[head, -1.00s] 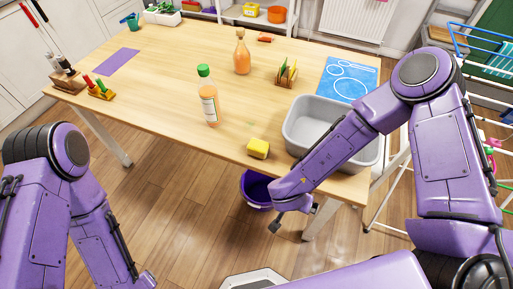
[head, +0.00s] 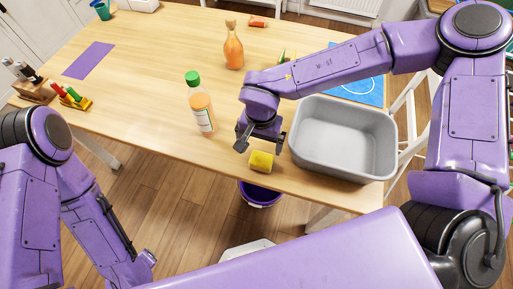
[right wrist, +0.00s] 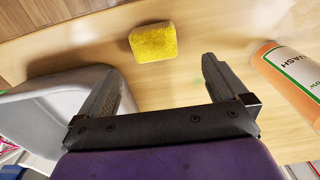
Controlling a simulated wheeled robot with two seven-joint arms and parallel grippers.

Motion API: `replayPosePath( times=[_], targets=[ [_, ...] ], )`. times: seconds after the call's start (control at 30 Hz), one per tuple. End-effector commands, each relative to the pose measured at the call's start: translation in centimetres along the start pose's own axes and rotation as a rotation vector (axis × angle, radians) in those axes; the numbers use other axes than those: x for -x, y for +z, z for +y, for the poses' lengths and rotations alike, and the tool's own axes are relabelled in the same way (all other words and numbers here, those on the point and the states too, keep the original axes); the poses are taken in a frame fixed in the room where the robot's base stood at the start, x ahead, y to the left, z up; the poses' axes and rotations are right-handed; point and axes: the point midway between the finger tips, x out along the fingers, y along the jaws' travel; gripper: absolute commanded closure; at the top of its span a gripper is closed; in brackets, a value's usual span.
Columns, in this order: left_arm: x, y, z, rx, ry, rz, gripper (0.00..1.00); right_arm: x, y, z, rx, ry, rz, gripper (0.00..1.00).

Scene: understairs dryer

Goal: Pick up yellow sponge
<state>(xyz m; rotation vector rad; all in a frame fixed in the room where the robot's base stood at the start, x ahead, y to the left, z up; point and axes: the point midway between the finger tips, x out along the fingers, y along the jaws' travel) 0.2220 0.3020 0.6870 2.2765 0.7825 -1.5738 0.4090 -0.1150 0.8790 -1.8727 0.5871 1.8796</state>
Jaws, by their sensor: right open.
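The yellow sponge (head: 261,161) lies on the wooden table near its front edge, left of the grey basin. It also shows in the right wrist view (right wrist: 153,42), beyond the fingertips and apart from them. My right gripper (head: 259,147) is open and empty, just behind the sponge and above the table. In the right wrist view its two fingers (right wrist: 160,75) are spread wide with bare table between them. My left arm is at the lower left of the head view; its gripper is not clearly seen.
A grey basin (head: 342,165) stands close to the right of the sponge. An orange bottle with a green cap (head: 202,112) stands to the left. An amber bottle (head: 233,52) is farther back. A purple bucket (head: 259,195) is on the floor below the table edge.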

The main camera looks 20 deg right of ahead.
Motion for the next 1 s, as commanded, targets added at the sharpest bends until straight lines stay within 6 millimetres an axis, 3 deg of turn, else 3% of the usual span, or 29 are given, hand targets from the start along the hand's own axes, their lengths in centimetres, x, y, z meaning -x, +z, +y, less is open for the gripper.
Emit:
replayPosePath(
  times=[0.1, 0.53, 0.8, 0.83, 0.97, 1.0],
  targets=[
    [0.1, 0.0, -0.1, 0.000, -0.001, -0.001, 0.34, -2.5, 0.3, -0.2, 0.009, 0.005, -0.004, 0.00],
    [1.1, -0.4, -0.1, 0.000, -0.001, -0.001, 0.34, -8.9, 0.3, 0.4, 0.015, 0.004, -0.003, 0.00],
    [1.0, -0.4, -0.1, 0.000, -0.001, -0.001, 0.34, -9.7, 0.2, 0.4, 0.012, 0.002, -0.001, 0.00],
    [1.0, -0.4, -0.1, 0.000, -0.001, -0.001, 0.34, -9.7, 0.2, 0.4, 0.012, 0.002, -0.001, 0.03],
    [1.0, -0.4, -0.1, 0.000, -0.001, -0.001, 0.34, -9.7, 0.2, 0.4, 0.012, 0.002, -0.001, 0.46],
    [1.0, -0.4, -0.1, 0.000, -0.001, -0.001, 0.34, -9.7, 0.2, 0.4, 0.012, 0.002, -0.001, 0.51]
  ],
)
